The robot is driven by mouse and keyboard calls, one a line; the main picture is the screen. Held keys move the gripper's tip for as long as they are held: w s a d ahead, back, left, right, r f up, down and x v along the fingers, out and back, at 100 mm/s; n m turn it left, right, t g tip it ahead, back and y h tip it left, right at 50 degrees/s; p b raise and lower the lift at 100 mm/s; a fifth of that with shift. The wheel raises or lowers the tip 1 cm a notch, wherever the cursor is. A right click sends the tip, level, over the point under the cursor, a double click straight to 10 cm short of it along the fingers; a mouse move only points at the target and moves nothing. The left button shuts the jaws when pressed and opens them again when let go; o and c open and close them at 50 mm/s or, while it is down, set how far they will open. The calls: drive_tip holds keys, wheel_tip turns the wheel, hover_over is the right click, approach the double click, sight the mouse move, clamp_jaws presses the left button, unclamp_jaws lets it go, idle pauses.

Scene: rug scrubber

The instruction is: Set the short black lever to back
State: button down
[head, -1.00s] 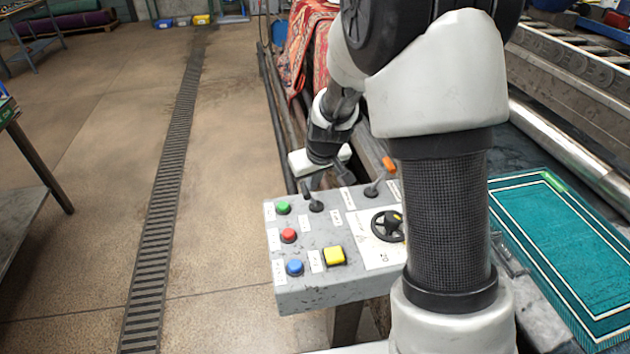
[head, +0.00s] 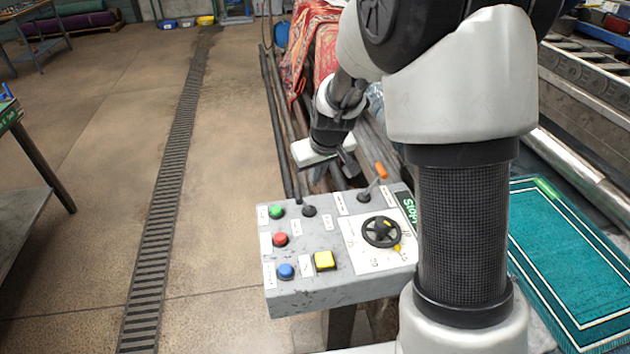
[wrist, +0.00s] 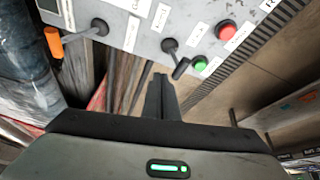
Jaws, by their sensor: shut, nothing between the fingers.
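The short black lever (head: 309,210) stands on the grey control panel (head: 300,292), right of the green button, in the head view. In the wrist view the lever (wrist: 174,56) leans from its round base toward the panel edge nearest my gripper, with its tip close to the green button (wrist: 200,63). My gripper (head: 348,168) is above and beyond the panel's far edge, apart from the lever. In the wrist view its fingers (wrist: 160,82) are together and empty, pointing toward the panel just short of the lever's tip.
An orange-tipped lever (head: 373,183) stands to the right, with a black handwheel (head: 381,232) below it. Pipes and rugs lie behind; open floor is to the left.

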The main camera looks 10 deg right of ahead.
drive_tip(key=s+a+r, duration=0.2)
drive_tip(key=s+r, duration=0.1)
drive_tip(key=r, duration=0.3)
drive_tip(key=shift+s+a+r+p, duration=0.15)
drive_tip(key=shift+a+r+p, duration=0.05)
drive_tip(key=shift+r+p, duration=0.25)
drive_tip(key=s+d+r+m+p, duration=0.1)
drive_tip(key=s+d+r+p, duration=0.15)
drive_tip(key=s+r, duration=0.35)
drive_tip(key=s+d+r+p, duration=0.1)
drive_tip(key=s+r+p, duration=0.25)
drive_tip(key=r, duration=0.45)
drive_tip(key=s+d+r+m+p, duration=0.1)
drive_tip(key=s+r, duration=0.3)
drive_tip(key=s, duration=0.4)
drive_tip(key=s+d+r+m+p, duration=0.1)
drive_tip(key=s+d+r+p, duration=0.1)
drive_tip(key=s+r+p, duration=0.2)
drive_tip(key=s+r, duration=0.1)
drive_tip(key=s, duration=0.2)
drive_tip(key=shift+s+d+t+h, duration=0.15)
drive_tip(key=shift+s+t+h, duration=0.25)
